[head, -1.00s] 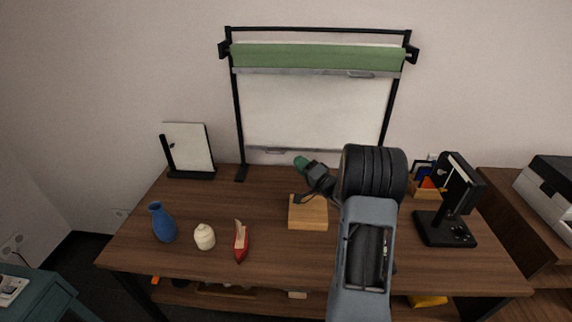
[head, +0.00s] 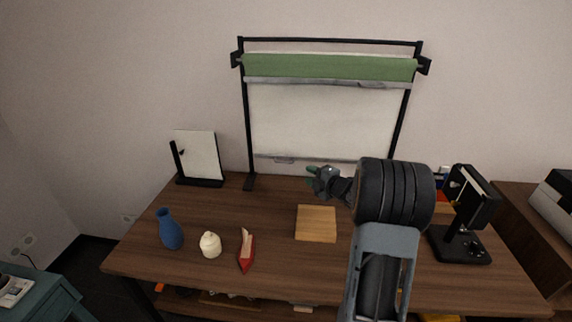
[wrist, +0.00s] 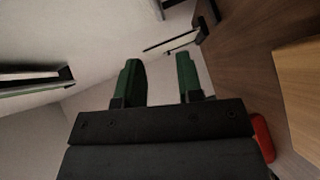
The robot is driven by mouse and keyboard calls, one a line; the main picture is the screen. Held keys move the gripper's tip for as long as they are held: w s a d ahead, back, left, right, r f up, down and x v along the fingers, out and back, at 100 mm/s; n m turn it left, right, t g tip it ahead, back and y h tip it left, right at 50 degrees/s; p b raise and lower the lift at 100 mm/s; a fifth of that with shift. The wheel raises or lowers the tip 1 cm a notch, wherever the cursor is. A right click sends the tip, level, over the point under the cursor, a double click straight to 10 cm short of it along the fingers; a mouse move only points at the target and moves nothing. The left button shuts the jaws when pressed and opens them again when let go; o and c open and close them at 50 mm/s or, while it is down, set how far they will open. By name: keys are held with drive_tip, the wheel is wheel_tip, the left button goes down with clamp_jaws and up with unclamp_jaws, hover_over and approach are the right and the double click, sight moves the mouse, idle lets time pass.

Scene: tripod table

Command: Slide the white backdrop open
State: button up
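The white backdrop (head: 318,122) hangs drawn down from a black stand (head: 398,127) at the back of the table. Its grey bottom bar has a small handle (head: 284,161) and sits just above the tabletop. A shorter green backdrop (head: 330,68) hangs in front of its top, with its own grey bar (head: 300,81). My gripper (head: 312,171), with green fingertips, is just right of the white backdrop's handle and apart from it in the picture; its depth is hard to tell. In the wrist view my gripper (wrist: 162,78) is open with nothing between the fingers.
A wooden block (head: 316,224) lies below my gripper. A blue vase (head: 170,230), a white jar (head: 210,245) and a red boat-like object (head: 246,252) stand front left. A white panel (head: 202,155) stands back left, a black device (head: 465,220) right. The table's middle left is clear.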

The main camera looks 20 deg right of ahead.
drive_tip(key=x, duration=1.3)
drive_tip(key=shift+w+a, duration=0.15)
drive_tip(key=shift+w, duration=0.2)
clamp_jaws()
